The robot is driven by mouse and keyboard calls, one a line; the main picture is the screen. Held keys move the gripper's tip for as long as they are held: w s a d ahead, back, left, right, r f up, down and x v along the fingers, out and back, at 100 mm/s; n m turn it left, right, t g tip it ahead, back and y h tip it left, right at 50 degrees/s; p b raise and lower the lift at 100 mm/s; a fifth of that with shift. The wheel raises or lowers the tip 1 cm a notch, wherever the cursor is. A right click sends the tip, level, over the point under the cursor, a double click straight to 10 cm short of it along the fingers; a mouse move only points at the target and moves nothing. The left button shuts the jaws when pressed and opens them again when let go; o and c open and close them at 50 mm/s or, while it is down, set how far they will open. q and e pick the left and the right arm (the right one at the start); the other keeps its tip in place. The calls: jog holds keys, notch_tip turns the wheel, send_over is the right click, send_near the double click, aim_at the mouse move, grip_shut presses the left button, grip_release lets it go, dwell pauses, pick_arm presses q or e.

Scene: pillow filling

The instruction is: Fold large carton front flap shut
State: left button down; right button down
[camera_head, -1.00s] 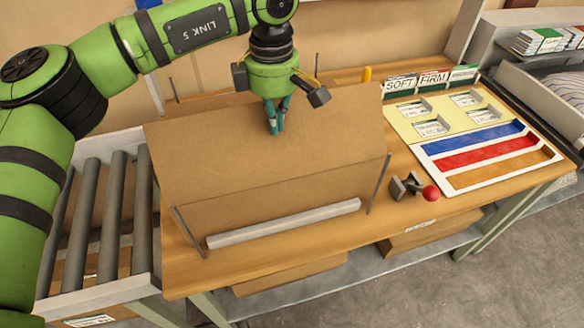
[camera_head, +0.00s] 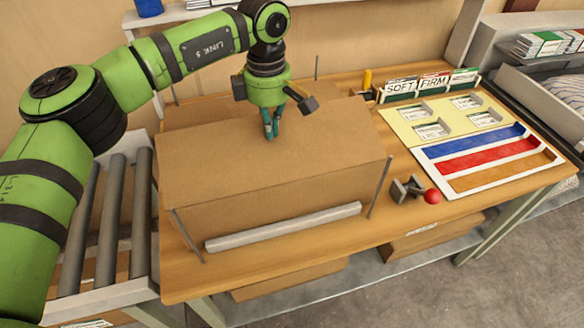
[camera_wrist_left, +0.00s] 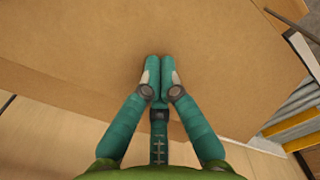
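The large brown carton (camera_head: 270,205) stands on the wooden table. Its front flap (camera_head: 215,160) lies back over the top from the front edge and looks nearly flat. A further brown panel (camera_head: 195,113) shows behind the flap's far edge. My left gripper (camera_head: 270,135) is over the flap, pointing down, with its teal fingers together and nothing between them. In the left wrist view the closed fingertips (camera_wrist_left: 159,65) are against or just above plain cardboard (camera_wrist_left: 70,50); contact cannot be told. My right gripper is not in view.
A grey bar (camera_head: 285,227) lies along the carton's front, with thin upright rods (camera_head: 380,187) at its corners. A roller conveyor (camera_head: 100,225) is at left. To the right are a red-knobbed device (camera_head: 432,197), a coloured tray (camera_head: 485,160) and a yellow card board (camera_head: 445,118).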

aim_at(272, 142)
pick_arm(q)
jog(key=shift+w+f, duration=0.15)
jog(key=shift+f, duration=0.1)
jog(key=shift+f+b, duration=1.4)
jog(key=shift+f, duration=0.7)
notch_tip(272, 142, up, 9)
jog(key=p, duration=0.6)
jog(key=shift+r, duration=0.15)
